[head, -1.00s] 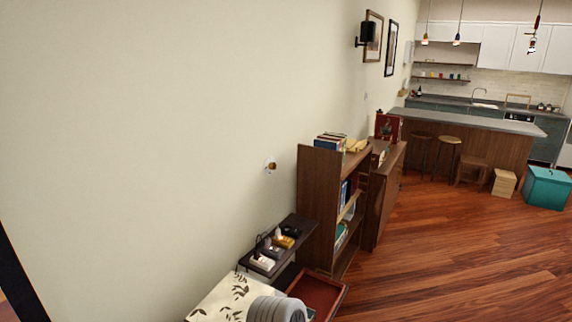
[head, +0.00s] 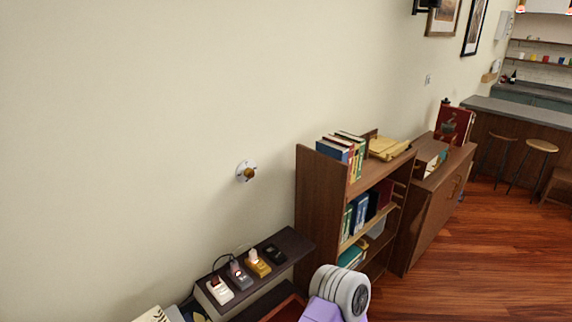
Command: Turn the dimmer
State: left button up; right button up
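The dimmer (head: 248,173) is a small round brass-brown knob on a pale round plate, fixed to the bare cream wall left of the bookshelf. It stands above and behind a dark wall shelf. Nothing touches it. A grey and lilac part of my own arm shows at the bottom, right of the middle, below and to the right of the dimmer. No gripper fingers show in the view.
The dark shelf (head: 290,247) below the dimmer carries several small devices, among them a yellow one (head: 257,264) and a white one (head: 219,291). A brown bookshelf (head: 318,205) with books stands to the right, then a cabinet (head: 440,215). Wood floor (head: 485,260) is open at the right.

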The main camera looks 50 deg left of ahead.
aim_at(249, 173)
jog(key=u, duration=0.05)
jog(key=i, duration=1.2)
jog(key=u, duration=3.65)
